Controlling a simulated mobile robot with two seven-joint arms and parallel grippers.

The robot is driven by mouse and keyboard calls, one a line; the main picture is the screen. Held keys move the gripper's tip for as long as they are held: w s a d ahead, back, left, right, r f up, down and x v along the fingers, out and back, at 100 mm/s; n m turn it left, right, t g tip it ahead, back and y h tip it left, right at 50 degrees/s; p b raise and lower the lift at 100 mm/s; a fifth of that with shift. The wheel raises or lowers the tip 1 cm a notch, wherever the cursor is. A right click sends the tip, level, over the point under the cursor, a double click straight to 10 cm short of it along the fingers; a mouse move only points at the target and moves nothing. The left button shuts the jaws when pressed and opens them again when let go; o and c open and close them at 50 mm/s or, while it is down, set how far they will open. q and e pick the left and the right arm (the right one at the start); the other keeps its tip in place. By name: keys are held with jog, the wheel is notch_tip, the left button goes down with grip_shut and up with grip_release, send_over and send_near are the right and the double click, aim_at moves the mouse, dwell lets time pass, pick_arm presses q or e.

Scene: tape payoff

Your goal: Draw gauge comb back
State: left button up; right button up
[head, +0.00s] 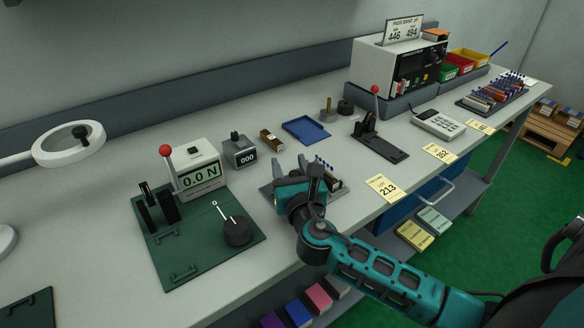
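My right gripper (302,184), on the teal arm from the lower right, is low over a small grey rack (268,191) near the bench's front edge. No part stands out clearly as the gauge comb. A force gauge (198,182) reading 0.0 N stands on a green plate (190,262) with black posts (158,208), a red-ball lever (166,151) and a dial (238,231).
A counter (240,153) reading 000, a blue tray (306,130) and a lever press (378,140) stand behind the gripper. Yellow cards, including 213 (383,188), lie along the front edge. A calculator-like device (438,124) and a filled rack (492,97) are farther right. A magnifier lamp (68,158) overhangs the left.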

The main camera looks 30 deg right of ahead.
jog(key=shift+d+f, duration=0.1)
jog(key=shift+f, duration=0.05)
jog(key=shift+s, duration=0.15)
jog(key=shift+s+f, duration=0.1)
jog(key=shift+s, duration=0.25)
jog(key=v, duration=1.2)
jog(key=shift+b, duration=0.35)
